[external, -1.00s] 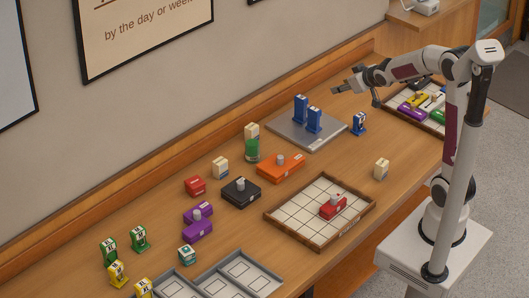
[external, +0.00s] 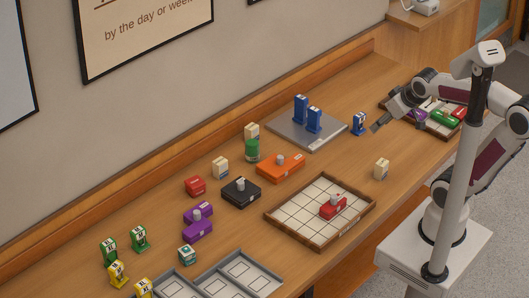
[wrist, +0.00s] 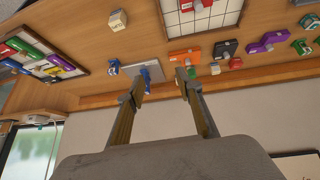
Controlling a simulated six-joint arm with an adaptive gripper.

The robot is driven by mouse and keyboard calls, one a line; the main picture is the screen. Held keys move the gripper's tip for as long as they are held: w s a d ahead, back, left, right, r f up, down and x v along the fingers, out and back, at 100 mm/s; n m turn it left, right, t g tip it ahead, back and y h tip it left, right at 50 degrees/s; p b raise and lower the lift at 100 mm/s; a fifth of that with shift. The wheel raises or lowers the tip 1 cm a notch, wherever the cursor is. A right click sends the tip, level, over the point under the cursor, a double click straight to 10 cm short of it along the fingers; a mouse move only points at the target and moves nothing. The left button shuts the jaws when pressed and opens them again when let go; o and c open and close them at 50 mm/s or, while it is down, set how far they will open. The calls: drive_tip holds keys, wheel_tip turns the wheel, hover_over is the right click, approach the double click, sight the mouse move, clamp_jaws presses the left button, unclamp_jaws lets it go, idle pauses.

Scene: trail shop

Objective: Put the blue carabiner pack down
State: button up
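Two tall blue packs (external: 300,109) (external: 314,121) stand upright on a grey plate (external: 321,141). A smaller blue-and-white pack (external: 359,123) stands on the counter just right of the plate; it also shows in the wrist view (wrist: 114,67). I cannot tell which blue one is the carabiner pack. My gripper (external: 398,124) is to the right of the blue-and-white pack, apart from it. In the wrist view my gripper (wrist: 160,88) has its fingers spread with nothing between them. The left finger partly covers a blue pack on the plate.
A tray (external: 449,136) of coloured items lies at the right, partly behind my arm. A gridded wooden tray (external: 290,230) holds a red item (external: 333,206). A cream box (external: 381,169) stands between the trays. Orange, black and purple packs lie further left.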

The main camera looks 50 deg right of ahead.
drive_tip(key=s+a+f+g+y, duration=0.1)
drive_tip(key=s+a, duration=0.2)
drive_tip(key=s, duration=0.5)
drive_tip(key=shift+a+f+n, duration=0.2)
drive_tip(key=shift+f+n, duration=0.05)
drive_tip(key=shift+n, duration=0.05)
idle(1.8)
drive_tip(key=o, duration=1.8)
drive_tip(key=shift+o, duration=0.2)
drive_tip(key=w+d+f+m, duration=0.2)
drive_tip(key=d+m, duration=0.4)
drive_tip(key=d, duration=0.1)
drive_tip(key=w+d+f+m+g+y, duration=0.1)
drive_tip(key=w+d+f+m, duration=0.2)
drive_tip(key=d+m, duration=0.2)
drive_tip(key=w+d+f+m+y, duration=0.1)
drive_tip(key=w+d+f+m, duration=0.2)
drive_tip(key=d+m, duration=0.3)
drive_tip(key=d, duration=0.4)
drive_tip(key=shift+m+g, duration=0.3)
drive_tip(key=shift+g, duration=0.1)
